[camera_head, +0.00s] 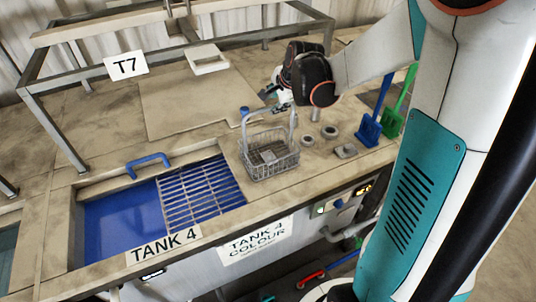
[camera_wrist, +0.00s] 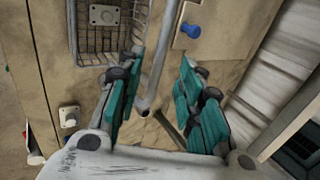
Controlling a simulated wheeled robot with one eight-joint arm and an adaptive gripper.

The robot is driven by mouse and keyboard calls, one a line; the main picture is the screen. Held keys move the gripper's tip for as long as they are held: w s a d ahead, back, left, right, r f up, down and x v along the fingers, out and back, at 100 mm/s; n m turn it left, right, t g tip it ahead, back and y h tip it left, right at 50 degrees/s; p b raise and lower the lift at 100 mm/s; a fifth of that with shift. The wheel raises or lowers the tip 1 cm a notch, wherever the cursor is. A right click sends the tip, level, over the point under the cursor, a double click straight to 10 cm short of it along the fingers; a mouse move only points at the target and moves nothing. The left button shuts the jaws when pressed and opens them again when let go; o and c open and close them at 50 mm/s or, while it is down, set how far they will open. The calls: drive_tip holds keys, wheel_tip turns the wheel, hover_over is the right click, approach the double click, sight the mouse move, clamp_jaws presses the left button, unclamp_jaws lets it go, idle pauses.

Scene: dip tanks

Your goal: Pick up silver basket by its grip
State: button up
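The silver basket (camera_head: 270,163) is a wire basket with a tall arched handle, standing upright on the worktop right of the blue tank. A small pale item lies inside it. My gripper (camera_head: 281,98) is at the height of the handle's top, close to it. In the wrist view the basket (camera_wrist: 86,42) is at the upper left. My gripper (camera_wrist: 160,62) is open there, its teal fingers wide apart. A grey bar, apparently the basket's grip (camera_wrist: 157,65), runs between the fingers, with visible gaps on both sides.
Tank 4 (camera_head: 120,222) has blue liquid, a slatted grid (camera_head: 200,190) and a blue handle (camera_head: 148,162). A blue knob (camera_head: 244,111) is behind the basket. Small round pieces (camera_head: 331,132) and blue and green scoops (camera_head: 368,128) are to its right. A flat board (camera_head: 200,105) lies behind.

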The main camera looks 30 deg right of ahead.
sight(271, 107)
drive_tip(key=b+x, duration=0.2)
drive_tip(key=x, duration=0.3)
drive_tip(key=shift+w+a+f, duration=0.1)
drive_tip(key=shift+f, duration=0.25)
drive_tip(key=shift+r, duration=0.15)
clamp_jaws()
